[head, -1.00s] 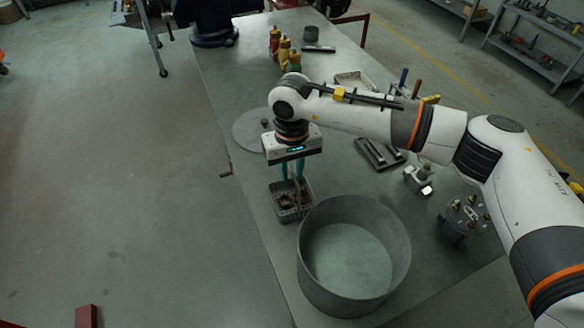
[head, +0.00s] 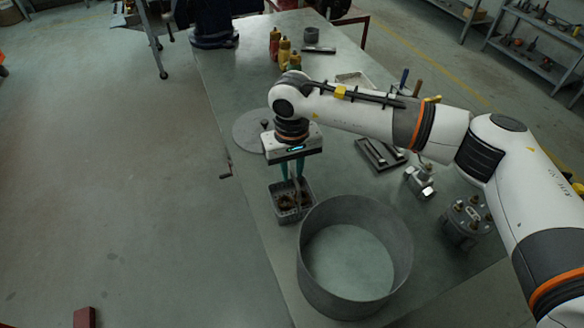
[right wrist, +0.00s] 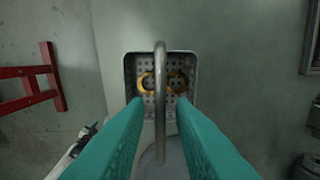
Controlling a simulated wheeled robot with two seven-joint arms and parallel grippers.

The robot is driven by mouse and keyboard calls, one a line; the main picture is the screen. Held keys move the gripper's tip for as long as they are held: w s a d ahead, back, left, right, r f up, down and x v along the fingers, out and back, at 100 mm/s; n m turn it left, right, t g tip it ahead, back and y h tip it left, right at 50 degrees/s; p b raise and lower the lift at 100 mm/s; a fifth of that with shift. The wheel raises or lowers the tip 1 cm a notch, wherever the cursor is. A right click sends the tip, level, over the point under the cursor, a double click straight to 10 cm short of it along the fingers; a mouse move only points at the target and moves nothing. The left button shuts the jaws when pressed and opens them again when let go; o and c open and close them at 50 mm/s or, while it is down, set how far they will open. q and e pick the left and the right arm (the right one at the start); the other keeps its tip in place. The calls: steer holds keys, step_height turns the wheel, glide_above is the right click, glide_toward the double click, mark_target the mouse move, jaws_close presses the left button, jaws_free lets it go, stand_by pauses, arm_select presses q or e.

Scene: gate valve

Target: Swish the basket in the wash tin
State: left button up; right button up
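The basket (head: 279,213) is a small grey perforated box with an arched handle and brass-coloured parts inside. It sits on the bench beside the wash tin. The wash tin (head: 318,284) is a wide round grey tub to the right and nearer. My right gripper (head: 293,177) points down over the basket with teal fingers. In the right wrist view, the basket (right wrist: 190,66) lies beyond the fingers (right wrist: 158,108). Its handle (right wrist: 160,75) runs between them, with a gap showing on each side. My left gripper is not in view.
A grey round lid (head: 248,128) lies behind the basket. A dark tray (head: 380,157), a metal valve part (head: 419,184) and a flanged part (head: 464,222) are to the right. Coloured bottles (head: 284,50) stand at the back. The bench's left edge is close to the basket.

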jaws_close()
steer(key=shift+r, duration=0.15)
steer(key=shift+r+p, duration=0.75)
steer(key=shift+r, duration=1.65)
